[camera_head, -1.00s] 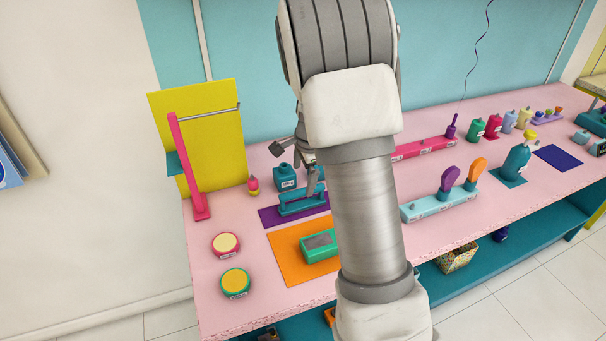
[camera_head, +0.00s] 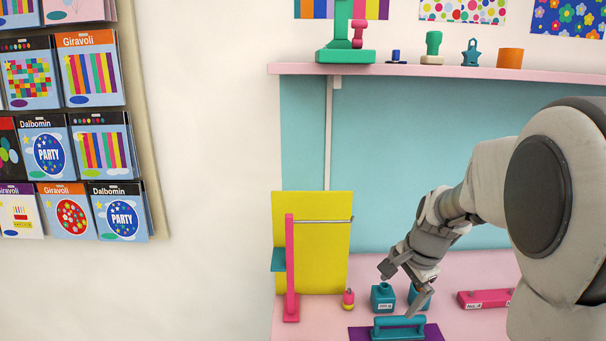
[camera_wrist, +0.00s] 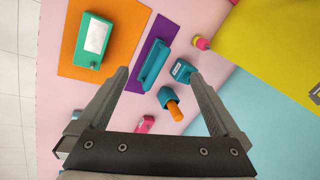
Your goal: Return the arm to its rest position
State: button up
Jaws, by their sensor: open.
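My gripper (camera_head: 409,288) is above the pink table (camera_head: 315,318), over a teal handled tool (camera_head: 398,328) that lies on a purple mat (camera_head: 434,332). In the wrist view my gripper (camera_wrist: 158,82) has its two fingers wide apart with nothing held between them. The teal handled tool (camera_wrist: 154,64) and the purple mat (camera_wrist: 137,69) lie below, between and beyond the fingertips. My arm comes in from the right in the head view and hides much of the table there.
A yellow panel (camera_head: 331,240) with a pink post (camera_head: 290,265) stands at the left. A shelf (camera_head: 450,71) is above. The wrist view shows a green box (camera_wrist: 94,40) on an orange mat (camera_wrist: 120,20).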

jog(key=s+a+r+n, duration=0.2)
jog(key=s+r+n, duration=0.1)
jog(key=s, duration=0.4)
jog(key=s+a+r+n+t, duration=0.1)
jog(key=s+a+r+n, duration=0.1)
jog(key=s+n, duration=0.4)
jog(key=s+a+r+n, duration=0.2)
jog(key=s+r+n, duration=0.2)
jog(key=s, duration=0.6)
jog(key=shift+r+t+h, duration=0.15)
jog(key=shift+t+h, duration=0.25)
